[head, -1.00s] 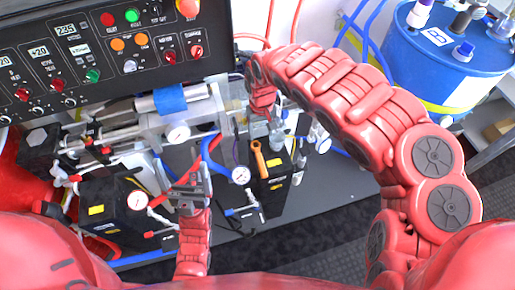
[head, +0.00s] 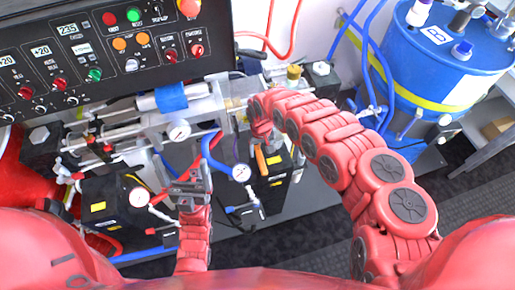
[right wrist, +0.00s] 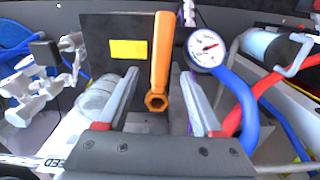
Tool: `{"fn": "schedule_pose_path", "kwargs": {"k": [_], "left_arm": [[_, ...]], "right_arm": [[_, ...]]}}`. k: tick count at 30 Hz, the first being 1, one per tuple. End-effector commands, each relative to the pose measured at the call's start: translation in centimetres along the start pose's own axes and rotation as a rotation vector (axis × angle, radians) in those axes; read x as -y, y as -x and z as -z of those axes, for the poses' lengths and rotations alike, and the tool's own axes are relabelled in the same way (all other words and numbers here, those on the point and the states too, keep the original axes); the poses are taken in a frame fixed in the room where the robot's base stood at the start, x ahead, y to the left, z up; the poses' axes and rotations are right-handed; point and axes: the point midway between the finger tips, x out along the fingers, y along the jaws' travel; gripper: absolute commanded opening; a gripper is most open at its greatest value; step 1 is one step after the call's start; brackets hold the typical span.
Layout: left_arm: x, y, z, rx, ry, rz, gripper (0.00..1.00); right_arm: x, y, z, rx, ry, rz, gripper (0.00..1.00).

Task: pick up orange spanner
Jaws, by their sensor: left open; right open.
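The orange spanner (head: 261,161) stands out against the black pump block (head: 277,166) in the head view, its upper part covered by my right arm. In the right wrist view the spanner (right wrist: 161,58) lies lengthwise between the two fingers of my right gripper (right wrist: 159,80), its ring end toward the palm. That gripper is open, with a gap visible on both sides of the spanner. I cannot tell how far the spanner is from the fingers in depth. My left gripper (head: 188,188) is open and empty, left of the spanner, near the hoses.
A control panel (head: 110,50) stands at the back left. A blue drum (head: 440,65) stands at the right. Pipes and hoses crowd the space around the spanner.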

Motion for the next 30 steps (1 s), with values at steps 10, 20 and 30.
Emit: {"fn": "schedule_pose_path", "kwargs": {"k": [10, 20, 30], "left_arm": [[0.0, -0.4, 0.1, 0.0, 0.0, 0.0, 1.0], [0.0, -0.4, 0.1, 0.0, 0.0, 0.0, 1.0], [0.0, -0.4, 0.1, 0.0, 0.0, 0.0, 1.0]], "right_arm": [[0.3, -3.5, -0.3, 0.0, -0.001, 0.003, 0.68], [0.0, -3.9, -0.3, -0.002, -0.002, -0.001, 0.68], [0.1, -3.9, -0.3, -0.001, -0.002, 0.0, 0.14]]}}
